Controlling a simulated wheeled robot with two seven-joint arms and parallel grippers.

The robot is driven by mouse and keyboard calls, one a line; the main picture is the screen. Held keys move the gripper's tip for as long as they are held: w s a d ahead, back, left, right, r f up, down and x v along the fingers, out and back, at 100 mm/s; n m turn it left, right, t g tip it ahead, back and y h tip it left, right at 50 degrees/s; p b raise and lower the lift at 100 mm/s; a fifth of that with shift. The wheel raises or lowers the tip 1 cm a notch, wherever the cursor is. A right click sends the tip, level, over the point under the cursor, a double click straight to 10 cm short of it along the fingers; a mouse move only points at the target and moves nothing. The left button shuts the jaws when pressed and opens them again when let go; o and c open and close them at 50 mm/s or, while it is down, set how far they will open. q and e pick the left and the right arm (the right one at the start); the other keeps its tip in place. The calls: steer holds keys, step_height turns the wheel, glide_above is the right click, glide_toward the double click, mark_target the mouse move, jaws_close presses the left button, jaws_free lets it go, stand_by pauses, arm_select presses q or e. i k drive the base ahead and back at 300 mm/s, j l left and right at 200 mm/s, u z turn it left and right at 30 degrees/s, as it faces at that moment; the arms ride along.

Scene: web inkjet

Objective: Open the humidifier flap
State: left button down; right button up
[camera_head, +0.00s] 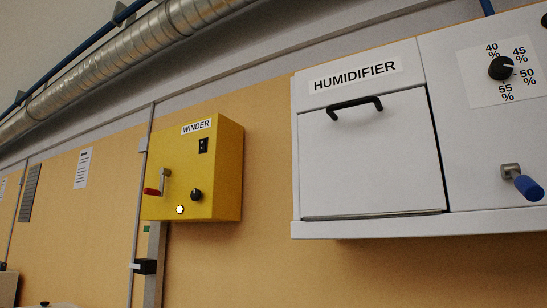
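The humidifier (310,230) is a white wall-mounted box at the right of the head view, with a "HUMIDIFIER" label (355,76) at its top. Its flap (370,165) is a white panel that looks closed, lying flush with the front. A black bar handle (355,104) sits near the flap's top edge. A dark gap runs down the flap's right side, and a thin strip shows along its bottom edge. Neither of my grippers is in view, so nothing is seen touching the handle or flap.
Right of the flap are a black dial (501,68) with percent marks and a blue-handled lever (527,187) sticking out. A yellow winder box (195,170) with a red-handled crank (153,191) hangs to the left. A metal duct (150,38) runs overhead. The space before the flap looks clear.

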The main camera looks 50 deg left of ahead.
mark_target(369, 156)
steer(key=u, duration=1.15)
